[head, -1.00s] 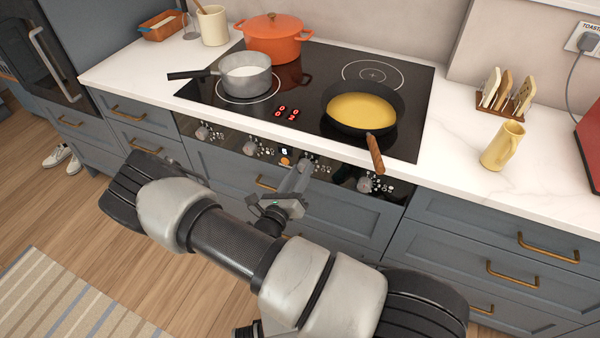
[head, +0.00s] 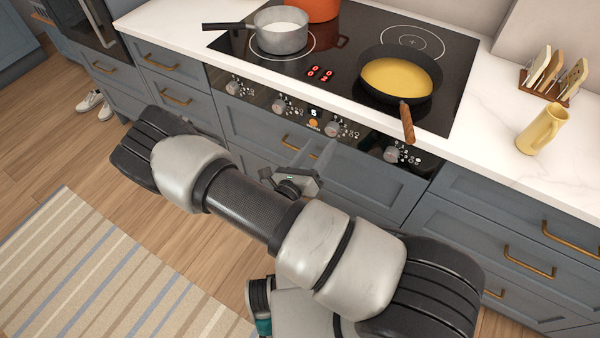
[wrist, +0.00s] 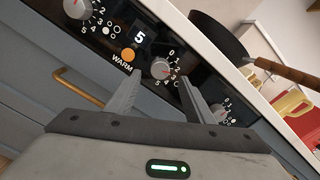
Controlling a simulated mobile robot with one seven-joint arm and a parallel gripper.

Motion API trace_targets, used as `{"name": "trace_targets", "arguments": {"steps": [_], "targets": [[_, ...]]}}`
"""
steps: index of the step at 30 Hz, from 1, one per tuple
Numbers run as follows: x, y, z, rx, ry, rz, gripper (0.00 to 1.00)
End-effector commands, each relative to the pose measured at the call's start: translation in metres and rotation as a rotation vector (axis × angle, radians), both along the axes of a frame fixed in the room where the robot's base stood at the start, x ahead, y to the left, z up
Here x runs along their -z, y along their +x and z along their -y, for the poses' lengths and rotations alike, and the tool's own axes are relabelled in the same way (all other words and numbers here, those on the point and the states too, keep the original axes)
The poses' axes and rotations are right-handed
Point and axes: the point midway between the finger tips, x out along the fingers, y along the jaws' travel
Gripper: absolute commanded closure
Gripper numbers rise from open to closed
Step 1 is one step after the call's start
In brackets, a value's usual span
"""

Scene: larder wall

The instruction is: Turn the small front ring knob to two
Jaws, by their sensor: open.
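A row of grey ring knobs sits on the black panel under the hob's front edge. In the head view there is a far-left knob (head: 232,88), a second knob (head: 278,106), a third knob (head: 333,128) right of the display, and a far-right knob (head: 392,154). My gripper (head: 318,158) is open and empty, just below and in front of the third knob. In the wrist view, the third knob (wrist: 162,68) shows between and beyond my fingertips (wrist: 159,78), with numbers around it. Its small ring symbols are too unclear to tell which ring it serves.
The frying pan (head: 398,76) stands on the hob's front right, its wooden handle (head: 407,122) jutting over the panel. A grey saucepan (head: 281,38) and orange pot (head: 310,8) stand at left.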

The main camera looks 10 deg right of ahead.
Motion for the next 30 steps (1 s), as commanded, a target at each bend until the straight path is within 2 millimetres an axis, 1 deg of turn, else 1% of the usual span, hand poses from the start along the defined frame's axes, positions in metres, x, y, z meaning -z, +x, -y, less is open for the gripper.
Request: {"name": "trace_targets", "arguments": {"steps": [1,9,12,15,21,30], "targets": [[0.000,-0.011,-0.010,-0.005,0.001,-0.003,0.52],[0.000,-0.063,-0.047,-0.003,0.001,-0.001,0.52],[0.000,-0.079,-0.057,-0.003,0.000,-0.002,0.52],[0.001,-0.089,-0.065,-0.001,0.001,-0.002,0.52],[0.000,-0.099,-0.071,0.000,0.000,-0.001,0.52],[0.000,-0.099,-0.071,0.001,-0.001,-0.001,0.52]]}}
